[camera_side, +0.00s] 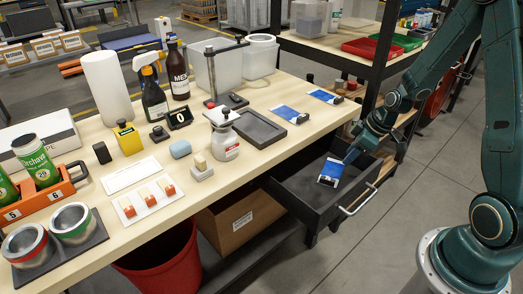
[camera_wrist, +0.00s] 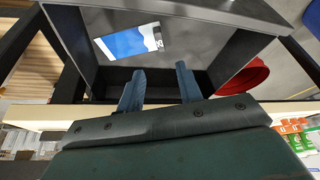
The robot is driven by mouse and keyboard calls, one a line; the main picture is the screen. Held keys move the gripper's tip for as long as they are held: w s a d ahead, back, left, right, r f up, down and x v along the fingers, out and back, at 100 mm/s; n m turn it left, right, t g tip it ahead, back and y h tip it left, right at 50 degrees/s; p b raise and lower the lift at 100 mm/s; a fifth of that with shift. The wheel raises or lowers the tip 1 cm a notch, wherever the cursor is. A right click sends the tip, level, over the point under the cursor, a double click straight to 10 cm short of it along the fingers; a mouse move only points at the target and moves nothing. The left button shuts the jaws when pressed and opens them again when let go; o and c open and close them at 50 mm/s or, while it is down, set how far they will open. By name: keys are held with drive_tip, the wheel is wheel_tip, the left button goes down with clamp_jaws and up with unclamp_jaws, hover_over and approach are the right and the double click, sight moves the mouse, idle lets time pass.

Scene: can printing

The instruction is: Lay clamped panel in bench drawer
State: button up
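The panel (camera_side: 330,172), blue and white with a small dark clamp at one end, lies in the open bench drawer (camera_side: 293,198). In the wrist view the panel (camera_wrist: 128,43) rests on the dark drawer floor (camera_wrist: 195,38), ahead of my fingertips. My gripper (camera_side: 352,153) is over the drawer beside the panel. In the wrist view my gripper (camera_wrist: 159,72) has its two blue-grey fingers apart, with nothing between them. The panel is apart from both fingers there.
Two similar blue and white panels (camera_side: 287,114) (camera_side: 325,96) lie on the bench (camera_side: 235,172). The drawer's metal handle (camera_side: 358,201) sticks out toward the aisle. A red bin (camera_side: 165,265) and cardboard box (camera_side: 240,217) stand below the bench. The drawer has free floor around the panel.

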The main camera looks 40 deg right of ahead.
drive_tip(key=s+a+r+m+h, duration=0.1)
drive_tip(key=s+a+r, duration=0.25)
drive_tip(key=r, duration=0.45)
drive_tip(key=s+a+r, duration=0.2)
drive_tip(key=a+r, duration=0.3)
drive_tip(key=r, duration=0.4)
drive_tip(key=s+a+r+m, duration=0.1)
drive_tip(key=s+a+r, duration=0.1)
drive_tip(key=s, duration=0.4)
drive_tip(key=s+a+r+m+t, duration=0.1)
drive_tip(key=s+a+r+m, duration=0.1)
drive_tip(key=s+r, duration=0.3)
drive_tip(key=shift+s+a+r+t+h, duration=0.3)
drive_tip(key=shift+s+a, duration=0.45)
drive_tip(key=shift+a, duration=0.1)
